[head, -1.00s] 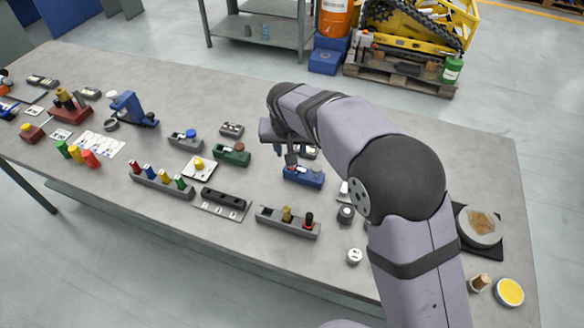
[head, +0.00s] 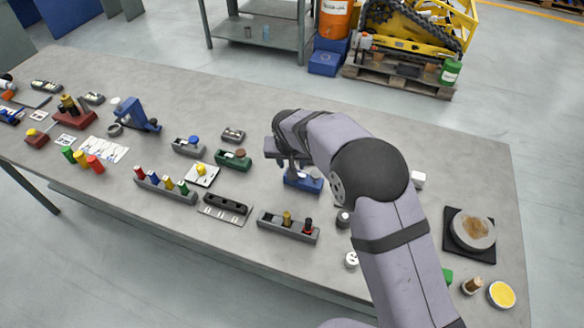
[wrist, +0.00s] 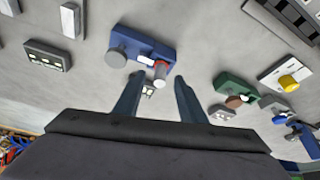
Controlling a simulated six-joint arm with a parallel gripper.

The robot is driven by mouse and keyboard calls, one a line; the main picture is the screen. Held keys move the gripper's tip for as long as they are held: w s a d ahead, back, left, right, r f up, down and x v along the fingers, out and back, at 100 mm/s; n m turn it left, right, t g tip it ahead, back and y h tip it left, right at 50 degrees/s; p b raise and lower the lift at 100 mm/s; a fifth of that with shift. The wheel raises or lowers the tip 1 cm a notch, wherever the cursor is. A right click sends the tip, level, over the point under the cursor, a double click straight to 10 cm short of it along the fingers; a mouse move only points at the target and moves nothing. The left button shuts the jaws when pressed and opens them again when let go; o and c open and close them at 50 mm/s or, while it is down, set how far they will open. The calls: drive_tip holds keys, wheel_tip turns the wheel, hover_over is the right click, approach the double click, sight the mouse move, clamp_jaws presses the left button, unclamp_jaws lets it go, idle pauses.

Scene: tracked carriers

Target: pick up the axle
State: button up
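A blue carrier block (head: 303,184) stands on the grey bench, partly behind my arm. In the wrist view the blue carrier (wrist: 150,45) has a grey round knob and a short pin with a reddish end (wrist: 160,70). This pin may be the axle; I cannot tell for sure. My gripper (wrist: 158,95) is open, its two fingers apart, with the pin's end showing between and beyond the fingertips. Nothing is held. In the head view my gripper (head: 290,168) is just above and behind the blue carrier, and its fingertips are partly hard to see.
A green carrier (head: 233,160) and a grey carrier (head: 188,147) stand to the left. A long grey holder with pegs (head: 288,228) lies in front. A round dish on a dark mat (head: 472,232) is at the right. The back of the bench is mostly clear.

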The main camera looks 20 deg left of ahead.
drive_tip(key=shift+w+f, duration=0.25)
drive_tip(key=shift+f, duration=0.4)
clamp_jaws()
